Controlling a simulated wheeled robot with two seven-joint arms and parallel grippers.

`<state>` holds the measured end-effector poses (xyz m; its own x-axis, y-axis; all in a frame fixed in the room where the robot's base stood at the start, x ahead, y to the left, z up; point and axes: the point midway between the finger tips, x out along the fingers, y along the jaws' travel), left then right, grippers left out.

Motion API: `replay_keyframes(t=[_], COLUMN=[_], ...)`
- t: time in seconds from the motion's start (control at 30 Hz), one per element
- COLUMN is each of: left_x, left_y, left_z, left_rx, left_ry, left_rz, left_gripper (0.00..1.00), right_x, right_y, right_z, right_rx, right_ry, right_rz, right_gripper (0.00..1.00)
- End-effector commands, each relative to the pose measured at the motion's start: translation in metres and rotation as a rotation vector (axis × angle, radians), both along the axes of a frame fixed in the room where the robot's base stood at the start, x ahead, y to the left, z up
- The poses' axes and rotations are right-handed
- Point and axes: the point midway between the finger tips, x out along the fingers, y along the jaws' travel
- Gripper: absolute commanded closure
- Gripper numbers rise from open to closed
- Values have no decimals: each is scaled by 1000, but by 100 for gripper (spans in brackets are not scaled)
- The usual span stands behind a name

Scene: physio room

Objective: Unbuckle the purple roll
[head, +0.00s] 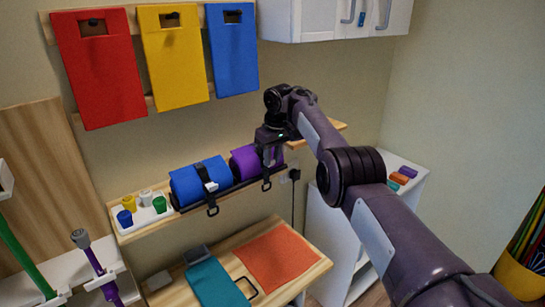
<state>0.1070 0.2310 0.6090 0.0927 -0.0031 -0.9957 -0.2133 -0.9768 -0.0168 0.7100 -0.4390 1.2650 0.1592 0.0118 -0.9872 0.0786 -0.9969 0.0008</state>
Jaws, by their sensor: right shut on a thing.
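The purple roll (243,161) lies on a wooden wall shelf, to the right of a blue roll (198,182). My right gripper (268,155) is over the right part of the purple roll. It points down and is shut on the buckle at the roll's strap; the fingers hide most of that buckle. A black strap end (266,184) hangs below it over the shelf front. The blue roll has a black strap with a pale buckle (211,186). My left gripper is not in view.
A white tray (145,219) with several small coloured cups is on the shelf's left end. Red, yellow and blue pouches hang above. A wooden table below holds an orange mat (278,259) and a teal item (215,284). A white cabinet (325,18) hangs upper right.

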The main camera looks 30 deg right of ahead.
Motion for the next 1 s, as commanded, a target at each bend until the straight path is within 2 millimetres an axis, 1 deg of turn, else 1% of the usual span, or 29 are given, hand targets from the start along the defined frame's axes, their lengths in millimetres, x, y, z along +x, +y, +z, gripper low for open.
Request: replay_keyframes(t=[0.13,0.17,0.3,0.53,0.63,0.73,0.8,1.0], left_x=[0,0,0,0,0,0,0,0], left_y=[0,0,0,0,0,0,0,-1], left_z=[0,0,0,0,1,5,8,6], left_rx=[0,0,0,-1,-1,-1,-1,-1], left_ry=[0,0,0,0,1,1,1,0], left_rz=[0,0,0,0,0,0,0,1], left_gripper=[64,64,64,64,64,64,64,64], right_x=[0,0,0,0,0,-2,-3,-8], right_y=[1,1,1,0,0,0,0,0], right_z=[-1,-1,-1,0,4,17,29,60], right_rx=[1,1,0,0,0,1,0,0], right_ry=[1,1,1,0,-2,-2,-3,-2], right_rz=[1,1,1,0,-1,0,0,0], right_gripper=[100,73,55,55,55,55,55,55])
